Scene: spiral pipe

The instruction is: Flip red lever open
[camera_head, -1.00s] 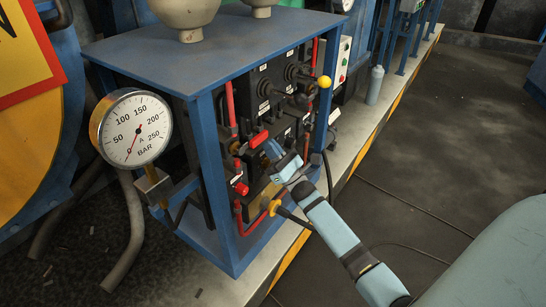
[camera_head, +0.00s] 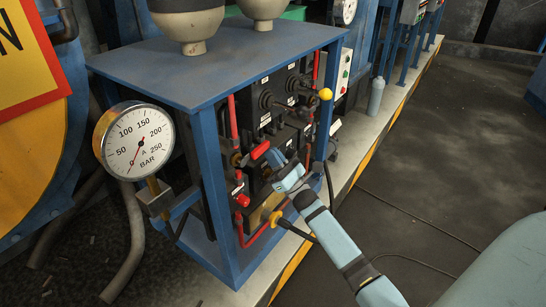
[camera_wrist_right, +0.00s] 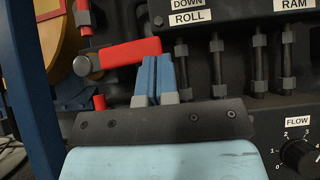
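The red lever (camera_head: 260,150) sits on the front of the black panel inside the blue frame. In the right wrist view the lever (camera_wrist_right: 130,53) lies nearly level, from a grey round pivot at its left to a free end at its right. My right gripper (camera_head: 274,154) is beside the lever's free end in the head view. In the wrist view its two blue fingers (camera_wrist_right: 157,72) are together with only a thin gap and nothing between them. Their tips are just below the lever's right end; I cannot tell if they touch. My left gripper is out of view.
A blue frame post (camera_head: 216,190) stands left of the panel. A pressure gauge (camera_head: 138,140) stands at the left. The floor at the right is open.

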